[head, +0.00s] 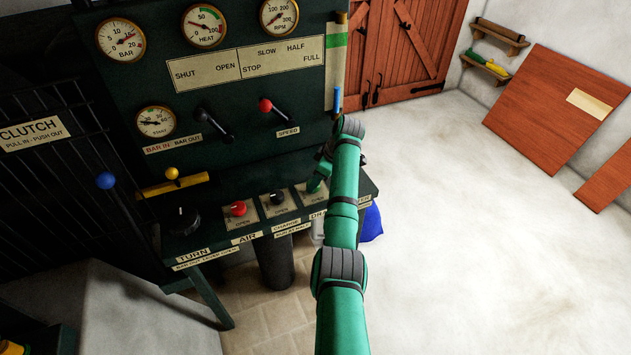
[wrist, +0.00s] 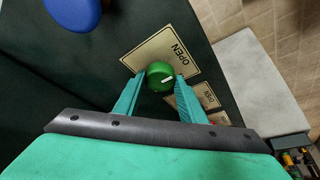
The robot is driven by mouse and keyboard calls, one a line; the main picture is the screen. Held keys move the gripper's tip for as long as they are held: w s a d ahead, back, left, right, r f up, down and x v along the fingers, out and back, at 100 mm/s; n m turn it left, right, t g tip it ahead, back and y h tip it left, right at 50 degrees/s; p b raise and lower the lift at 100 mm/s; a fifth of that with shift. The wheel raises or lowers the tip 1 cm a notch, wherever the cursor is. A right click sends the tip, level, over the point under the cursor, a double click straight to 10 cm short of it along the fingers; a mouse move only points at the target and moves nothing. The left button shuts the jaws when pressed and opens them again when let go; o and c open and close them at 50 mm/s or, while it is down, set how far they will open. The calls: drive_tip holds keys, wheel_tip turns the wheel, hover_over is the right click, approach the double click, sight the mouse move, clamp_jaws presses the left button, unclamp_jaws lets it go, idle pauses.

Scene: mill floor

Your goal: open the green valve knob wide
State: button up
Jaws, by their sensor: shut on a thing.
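The green valve knob (wrist: 161,77) shows in the wrist view, round, with a white pointer line on its face. It sits on a cream plate (wrist: 163,50) marked OPEN. The pointer line slants toward the right side of the knob. My gripper (wrist: 160,86) has one finger on each side of the knob and is shut on it. In the head view my green arm reaches down to the right end of the control shelf. There the arm hides the green knob and most of the gripper.
A red knob (head: 238,208) and a black knob (head: 277,198) stand on the shelf left of my arm. Levers with a red ball (head: 265,105) and a blue ball (head: 105,180) are near. A blue thing (wrist: 74,14) is close in the wrist view. Floor at right is clear.

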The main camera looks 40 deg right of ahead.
drive_tip(key=o, duration=1)
drive_tip(key=shift+o, duration=0.2)
drive_tip(key=v, duration=1.1)
drive_tip(key=shift+f, duration=0.1)
